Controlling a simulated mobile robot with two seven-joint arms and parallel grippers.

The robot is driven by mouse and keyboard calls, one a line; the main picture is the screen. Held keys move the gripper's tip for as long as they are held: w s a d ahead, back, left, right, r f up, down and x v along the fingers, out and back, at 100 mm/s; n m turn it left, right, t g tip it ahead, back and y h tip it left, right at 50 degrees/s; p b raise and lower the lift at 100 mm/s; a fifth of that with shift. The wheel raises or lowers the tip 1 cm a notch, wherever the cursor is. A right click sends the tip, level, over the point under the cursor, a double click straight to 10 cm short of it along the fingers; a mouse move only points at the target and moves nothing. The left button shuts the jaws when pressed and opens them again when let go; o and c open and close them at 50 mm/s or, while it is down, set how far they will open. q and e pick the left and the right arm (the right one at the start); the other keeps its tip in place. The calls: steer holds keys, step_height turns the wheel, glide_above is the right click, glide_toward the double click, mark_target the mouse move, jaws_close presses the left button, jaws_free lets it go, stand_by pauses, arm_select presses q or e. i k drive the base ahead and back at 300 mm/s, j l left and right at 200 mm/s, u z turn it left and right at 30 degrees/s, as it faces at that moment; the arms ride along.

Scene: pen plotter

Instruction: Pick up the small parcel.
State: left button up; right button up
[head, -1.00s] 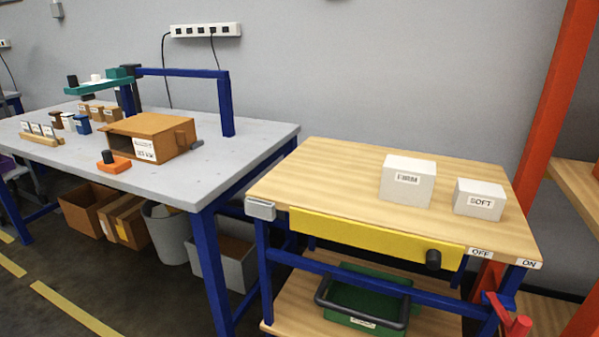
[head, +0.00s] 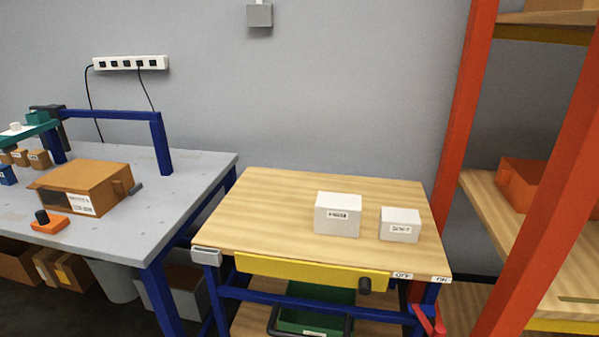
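Two white box-shaped parcels stand on the wooden tabletop (head: 262,205) of the blue-legged bench. The smaller parcel (head: 400,225) is at the right, with a label that seems to read "SOFT". The larger parcel (head: 338,214) stands just left of it, with a gap between them; its label is too blurred to read now. Neither of my grippers shows in the head view.
A yellow drawer front (head: 305,272) with a black knob is under the tabletop. An orange-red rack (head: 462,110) with wooden shelves stands close on the right. A grey table (head: 200,172) with a brown box (head: 88,185) is on the left. The tabletop's left half is clear.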

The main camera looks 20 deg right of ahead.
mark_target(399, 225)
steer(key=z, duration=1.25)
steer(key=i+l, duration=0.15)
steer(key=l, duration=0.2)
steer(key=i+l, duration=0.15)
steer(key=l, duration=0.25)
